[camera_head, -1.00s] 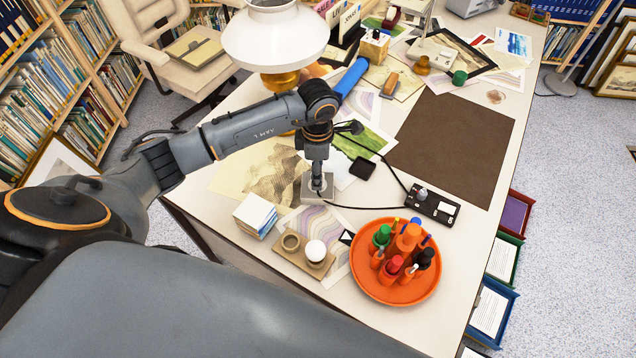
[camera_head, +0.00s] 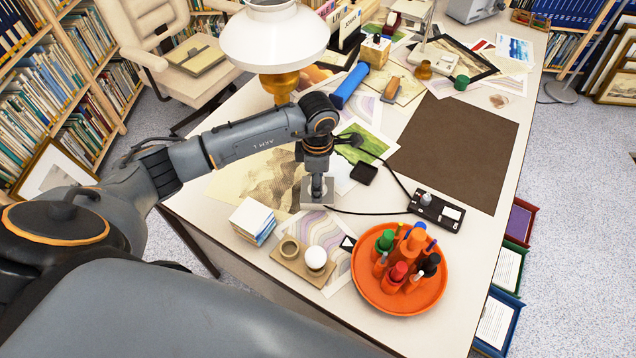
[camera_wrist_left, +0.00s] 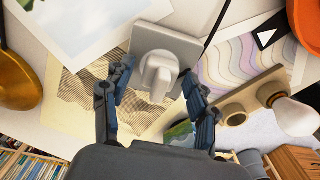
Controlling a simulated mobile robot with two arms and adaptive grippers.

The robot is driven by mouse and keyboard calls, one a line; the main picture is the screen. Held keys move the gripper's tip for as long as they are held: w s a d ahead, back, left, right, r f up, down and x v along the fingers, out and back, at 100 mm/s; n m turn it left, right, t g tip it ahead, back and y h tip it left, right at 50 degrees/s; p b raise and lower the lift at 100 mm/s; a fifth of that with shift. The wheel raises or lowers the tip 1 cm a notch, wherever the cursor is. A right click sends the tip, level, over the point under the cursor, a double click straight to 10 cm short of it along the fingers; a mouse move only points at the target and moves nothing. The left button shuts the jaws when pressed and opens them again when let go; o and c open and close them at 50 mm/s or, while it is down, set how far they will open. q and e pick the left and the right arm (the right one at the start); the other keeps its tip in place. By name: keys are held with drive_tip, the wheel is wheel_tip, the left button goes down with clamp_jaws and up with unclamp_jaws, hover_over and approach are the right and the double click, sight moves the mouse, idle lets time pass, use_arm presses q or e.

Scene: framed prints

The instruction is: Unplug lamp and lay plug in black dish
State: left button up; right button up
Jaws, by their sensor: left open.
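A pale plug (camera_wrist_left: 158,78) stands in a grey square socket plate (camera_wrist_left: 190,48) on the desk. The plate also shows in the head view (camera_head: 306,192). My left gripper (camera_head: 318,192) points down over it. In the left wrist view my open fingers (camera_wrist_left: 158,85) are on either side of the plug; I cannot tell whether they touch it. A small black square dish (camera_head: 363,173) lies just right of and behind the gripper. The lamp (camera_head: 272,38), with a white shade and amber base, stands at the back left of the desk. My right gripper is not in view.
A black box with a white plug-like part (camera_head: 437,212) sits to the right, with dark cables near it. An orange tray (camera_head: 372,290) holds several bottles. A wooden holder (camera_head: 290,262) and a stack of cards (camera_head: 253,218) are in front. A brown mat (camera_head: 455,150) is bare.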

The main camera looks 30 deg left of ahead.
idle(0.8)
use_arm(q)
clamp_jaws()
drive_tip(key=shift+r, duration=0.1)
drive_tip(key=shift+r, duration=0.3)
drive_tip(key=shift+r+p, duration=1.6)
drive_tip(key=shift+r, duration=1.05)
